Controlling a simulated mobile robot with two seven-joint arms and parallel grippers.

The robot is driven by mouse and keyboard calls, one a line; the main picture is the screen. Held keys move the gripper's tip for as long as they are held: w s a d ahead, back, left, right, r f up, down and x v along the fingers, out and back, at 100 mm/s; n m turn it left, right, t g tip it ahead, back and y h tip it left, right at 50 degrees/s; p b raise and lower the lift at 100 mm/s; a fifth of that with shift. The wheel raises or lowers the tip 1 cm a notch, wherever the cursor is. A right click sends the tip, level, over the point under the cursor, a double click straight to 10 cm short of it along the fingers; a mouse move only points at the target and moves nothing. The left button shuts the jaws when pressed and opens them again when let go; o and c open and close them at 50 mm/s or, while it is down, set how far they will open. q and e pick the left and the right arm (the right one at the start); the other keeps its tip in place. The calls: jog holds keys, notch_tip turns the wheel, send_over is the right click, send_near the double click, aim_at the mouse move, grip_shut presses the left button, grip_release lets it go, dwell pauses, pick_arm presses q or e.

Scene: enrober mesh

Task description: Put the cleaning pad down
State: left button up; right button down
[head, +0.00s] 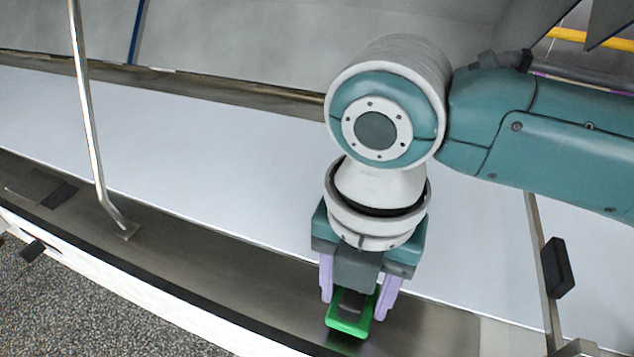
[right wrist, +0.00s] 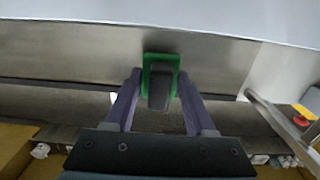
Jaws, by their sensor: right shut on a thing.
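The cleaning pad (head: 346,326) is a small green block with a dark grey handle. My right gripper (head: 356,304) points down and its two lilac fingers are shut on the pad, one on each side of the handle. The pad is over the brushed metal ledge (head: 235,273); I cannot tell whether it touches the ledge. In the right wrist view the pad (right wrist: 147,73) shows between the fingertips of the right gripper (right wrist: 160,80), with the metal ledge (right wrist: 85,52) behind it. My left gripper is not in view.
A white belt-like surface (head: 180,140) runs behind the ledge. A thin metal rod (head: 88,110) stands on the ledge at left. A dark block on a metal bar (head: 557,267) is at right. A red button on a yellow box (right wrist: 303,112) shows at right.

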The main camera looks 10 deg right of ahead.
aim_at(354, 307)
notch_tip(354, 307, down, 3)
dwell(0.3)
jog(key=shift+f+b, duration=0.15)
jog(key=shift+b, duration=0.15)
jog(key=c, duration=0.7)
grip_release()
jog(key=shift+f, duration=0.1)
jog(key=o, duration=0.5)
jog(key=shift+c, duration=0.2)
